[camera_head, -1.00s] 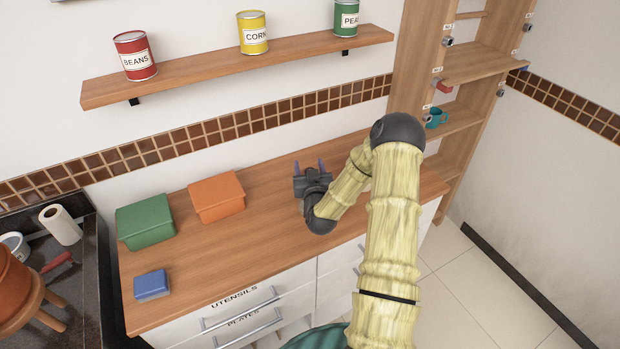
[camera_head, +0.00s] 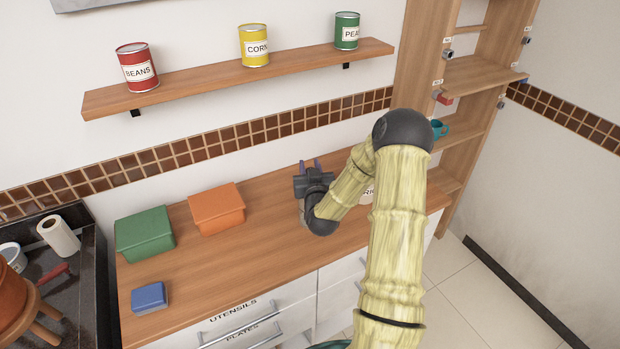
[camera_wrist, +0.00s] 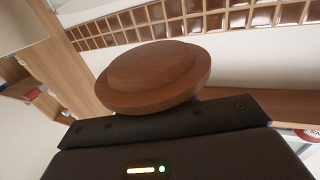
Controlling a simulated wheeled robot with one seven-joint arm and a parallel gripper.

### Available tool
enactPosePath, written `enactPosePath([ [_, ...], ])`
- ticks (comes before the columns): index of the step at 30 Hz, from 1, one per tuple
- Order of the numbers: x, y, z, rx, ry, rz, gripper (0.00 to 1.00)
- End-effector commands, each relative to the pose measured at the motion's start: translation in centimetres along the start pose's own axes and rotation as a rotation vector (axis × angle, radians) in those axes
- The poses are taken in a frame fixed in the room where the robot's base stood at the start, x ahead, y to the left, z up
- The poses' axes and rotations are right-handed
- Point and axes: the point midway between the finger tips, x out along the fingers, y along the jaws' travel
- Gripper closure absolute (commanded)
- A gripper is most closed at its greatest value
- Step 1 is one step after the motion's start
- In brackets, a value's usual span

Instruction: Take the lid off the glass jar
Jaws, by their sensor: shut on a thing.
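A round brown wooden lid (camera_wrist: 153,75) fills the middle of the wrist view, directly beyond my gripper's dark body. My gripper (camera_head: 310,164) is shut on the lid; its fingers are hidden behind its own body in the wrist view. In the head view the gripper is over the wooden counter, with two purple fingertips pointing to the back wall, and the lid cannot be made out. A pale label reading "RIC" (camera_head: 368,192) shows just behind my forearm; the rest of that container is hidden. I cannot tell where the glass jar's body is.
A green box (camera_head: 145,235), an orange box (camera_head: 217,208) and a blue box (camera_head: 150,297) are on the counter (camera_head: 235,260) to the left. A wall shelf (camera_head: 200,85) with cans is above. A tall shelf unit (camera_head: 465,75) stands to the right. The counter's middle is clear.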

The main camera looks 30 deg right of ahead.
Motion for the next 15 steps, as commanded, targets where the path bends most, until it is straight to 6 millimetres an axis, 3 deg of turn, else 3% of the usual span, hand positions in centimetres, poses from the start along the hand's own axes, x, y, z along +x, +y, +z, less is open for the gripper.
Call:
enactPosePath([
  [9,0.0,0.0,-4.6,-0.001,0.003,0.000,0.93],
  [15,0.0,0.0,-5.4,0.001,0.000,0.000,0.93],
])
